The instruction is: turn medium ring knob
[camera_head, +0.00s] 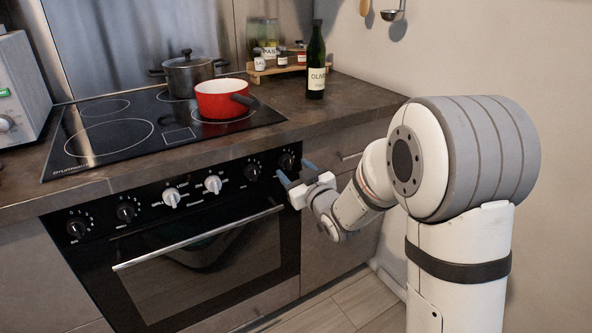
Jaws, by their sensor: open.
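Several knobs sit in a row on the black oven panel: a far-left black knob (77,229), a second black knob (126,211), two white knobs (172,197) (213,184), then a black knob (252,172) and the rightmost black knob (287,161). The markings are too small to tell which is the medium ring knob. My gripper (297,173) is open, with blue fingertips apart, close to the rightmost knob. Nothing shows between the fingers. I cannot tell whether a finger touches the knob.
The oven handle (200,240) runs below the panel. On the glass cooktop (115,135) stand a red pan (222,104) and a dark pot (187,75). An olive oil bottle (316,65) and a jar rack (275,70) stand behind on the counter. The space before the oven looks free.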

